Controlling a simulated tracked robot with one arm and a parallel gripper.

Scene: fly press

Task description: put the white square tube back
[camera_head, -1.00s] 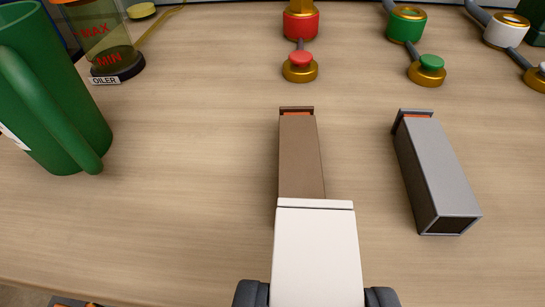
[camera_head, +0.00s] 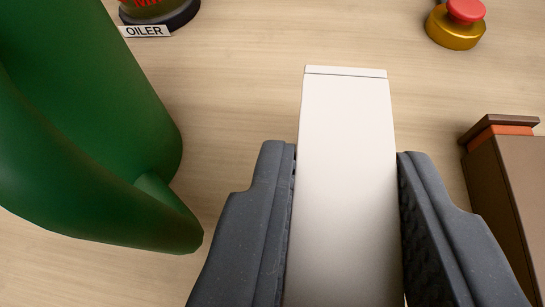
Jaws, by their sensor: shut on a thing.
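The white square tube (camera_head: 346,180) is in the middle of the view, its capped far end pointing away from me. My gripper (camera_head: 347,160) is shut on it, with one dark finger on each side.
The brown tube (camera_head: 512,190) with an orange band is close on the right. Behind are the oiler (camera_head: 160,14) and a red button on a brass base (camera_head: 455,26). The wooden bench (camera_head: 260,60) is bare beyond the tube.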

